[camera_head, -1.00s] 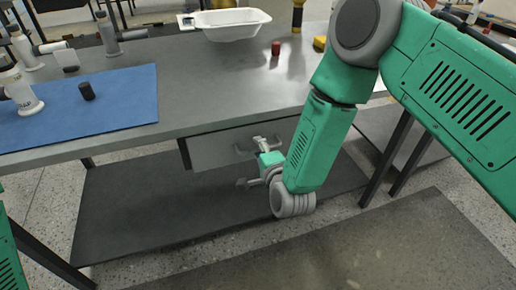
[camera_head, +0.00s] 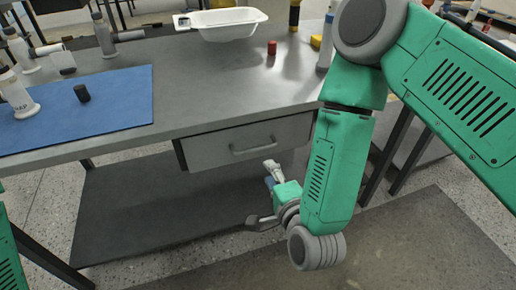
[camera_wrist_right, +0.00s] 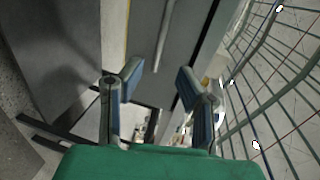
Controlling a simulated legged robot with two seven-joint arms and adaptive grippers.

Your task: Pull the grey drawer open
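The grey drawer (camera_head: 215,152) is under the tabletop in the head view, with a bar handle (camera_head: 252,147) across its front. Its front looks about flush with the table edge. My right gripper (camera_head: 262,197) is below and in front of the drawer, apart from the handle. In the wrist view the right gripper (camera_wrist_right: 157,85) has its two blue-lined fingers spread with nothing between them. The drawer front (camera_wrist_right: 190,45) and its handle (camera_wrist_right: 163,40) lie ahead of the fingertips there. My left gripper is out of view.
The grey table (camera_head: 200,95) carries a blue mat (camera_head: 110,100) with bottles, a black cylinder (camera_head: 82,93), a white tub (camera_head: 228,22) and a red cylinder (camera_head: 272,47). A dark lower shelf (camera_head: 140,205) lies beneath. Open floor is in front.

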